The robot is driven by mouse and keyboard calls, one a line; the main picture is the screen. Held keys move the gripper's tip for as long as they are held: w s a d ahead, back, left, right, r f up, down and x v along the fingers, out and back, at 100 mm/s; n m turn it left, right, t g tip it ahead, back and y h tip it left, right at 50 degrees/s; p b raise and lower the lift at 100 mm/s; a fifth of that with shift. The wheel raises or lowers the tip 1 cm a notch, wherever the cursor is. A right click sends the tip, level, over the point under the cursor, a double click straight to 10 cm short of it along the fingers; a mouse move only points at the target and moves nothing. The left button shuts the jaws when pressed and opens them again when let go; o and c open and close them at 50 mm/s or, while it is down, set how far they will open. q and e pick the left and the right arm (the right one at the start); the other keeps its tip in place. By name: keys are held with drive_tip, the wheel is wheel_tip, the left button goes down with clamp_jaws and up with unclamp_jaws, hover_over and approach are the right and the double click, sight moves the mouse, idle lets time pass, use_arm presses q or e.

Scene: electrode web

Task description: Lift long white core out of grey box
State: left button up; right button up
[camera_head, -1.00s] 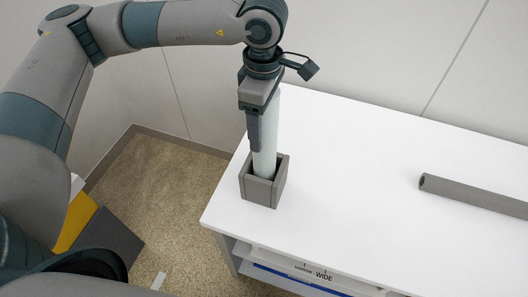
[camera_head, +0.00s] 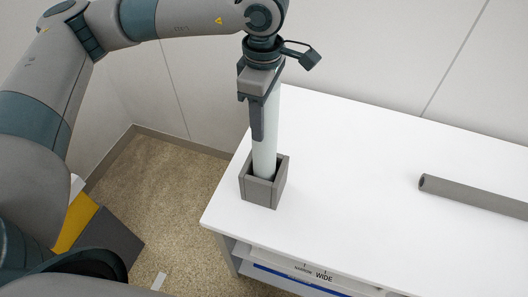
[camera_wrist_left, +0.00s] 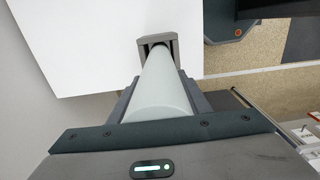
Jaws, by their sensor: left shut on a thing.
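The long white core (camera_head: 265,140) stands upright in the grey box (camera_head: 263,192), with its lower end hidden inside the box. The box sits at the left end of the white table. My left gripper (camera_head: 258,118) is shut on the core above the box. In the left wrist view the core (camera_wrist_left: 160,88) runs from between my left gripper's fingers (camera_wrist_left: 160,100) to the grey box (camera_wrist_left: 148,42). My right gripper is not in view.
A grey tube (camera_head: 475,196) lies on the right of the white table (camera_head: 345,180). The tabletop between box and tube is clear. A wall stands behind the table. Shelves with labels (camera_head: 312,272) are below its front edge.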

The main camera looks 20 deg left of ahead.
use_arm(q)
drive_tip(key=shift+r, duration=0.8)
drive_tip(key=shift+r, duration=0.1)
drive_tip(key=shift+r, duration=1.75)
drive_tip(key=shift+r, duration=0.1)
drive_tip(key=shift+r+p, duration=0.5)
drive_tip(key=shift+r, duration=1.3)
drive_tip(key=shift+r, duration=0.15)
drive_tip(key=shift+r+p, duration=0.35)
drive_tip(key=shift+r, duration=1.35)
